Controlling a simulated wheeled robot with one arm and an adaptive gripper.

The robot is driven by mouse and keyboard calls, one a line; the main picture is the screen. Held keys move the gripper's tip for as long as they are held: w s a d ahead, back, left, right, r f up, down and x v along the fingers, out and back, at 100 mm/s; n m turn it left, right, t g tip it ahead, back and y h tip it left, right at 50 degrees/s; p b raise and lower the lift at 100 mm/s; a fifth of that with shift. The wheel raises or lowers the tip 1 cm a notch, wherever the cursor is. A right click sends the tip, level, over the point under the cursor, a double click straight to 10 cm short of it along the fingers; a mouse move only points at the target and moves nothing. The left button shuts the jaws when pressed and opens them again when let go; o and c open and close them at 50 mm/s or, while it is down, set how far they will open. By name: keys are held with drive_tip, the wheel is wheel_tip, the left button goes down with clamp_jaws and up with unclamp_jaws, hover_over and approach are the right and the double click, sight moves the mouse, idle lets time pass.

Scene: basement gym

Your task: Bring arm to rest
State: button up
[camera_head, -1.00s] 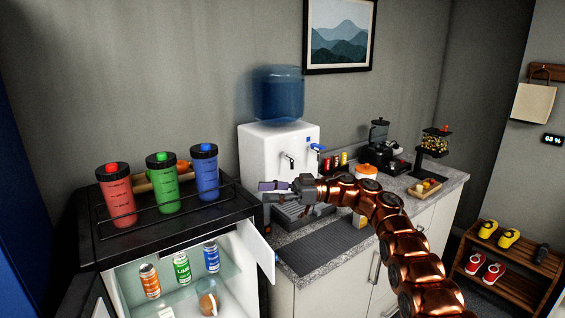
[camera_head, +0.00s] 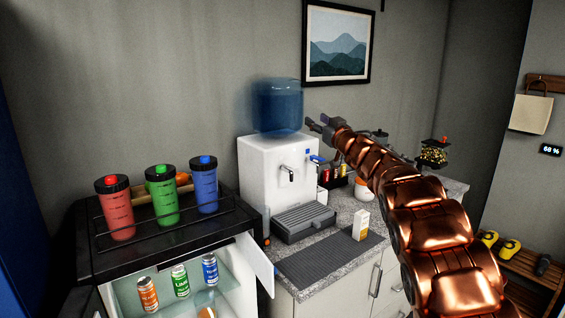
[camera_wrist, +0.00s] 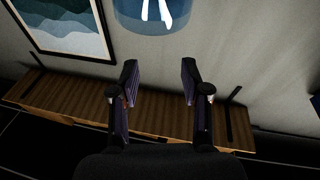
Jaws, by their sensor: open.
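My copper arm (camera_head: 420,210) reaches up from the lower right of the head view, over the counter. My gripper (camera_head: 319,124) is at its far end, raised beside the blue water bottle of the dispenser. In the wrist view my gripper (camera_wrist: 158,82) has its two fingers well apart with nothing between them.
The white water dispenser (camera_head: 270,170) stands on the counter left of my arm. A small carton (camera_head: 361,225) stands near a dark mat (camera_head: 318,262). An open mini fridge holds cans; three shaker bottles (camera_head: 162,190) stand on top. A framed picture (camera_head: 337,42) hangs above.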

drive_tip(key=s+d+f+m+g+h, duration=0.2)
drive_tip(key=s+d+f+m+h, duration=0.15)
drive_tip(key=s+d+h, duration=0.45)
drive_tip(key=s+d+f+m+g+h, duration=0.25)
drive_tip(key=s+d+m+h, duration=0.35)
drive_tip(key=d, duration=0.4)
drive_tip(key=s+a+f+g+y, duration=0.1)
drive_tip(key=s+f+g, duration=0.2)
drive_tip(key=s+f, duration=0.5)
drive_tip(key=s+f+g, duration=0.3)
drive_tip(key=s+f, duration=0.1)
drive_tip(key=s, duration=0.8)
drive_tip(key=s+a+f+g+y, duration=0.1)
drive_tip(key=s+f+g, duration=0.3)
drive_tip(key=s, duration=0.6)
drive_tip(key=s+a+f+n+g+y, duration=0.1)
drive_tip(key=s+a+f, duration=0.2)
drive_tip(key=s, duration=0.5)
drive_tip(key=s+a+f+n+g+y, duration=0.1)
drive_tip(key=s+a+f+g, duration=0.1)
drive_tip(key=s, duration=0.7)
drive_tip(key=s+a+f+n+g, duration=0.1)
drive_tip(key=s+a+f+g, duration=0.1)
drive_tip(key=s, duration=0.6)
wheel_tip(320, 180, down, 2)
drive_tip(key=shift+s+a+f+y, duration=0.15)
drive_tip(key=shift+s+a+y, duration=0.2)
drive_tip(key=shift+a, duration=0.55)
drive_tip(key=shift+c, duration=0.5)
drive_tip(key=shift+d, duration=0.1)
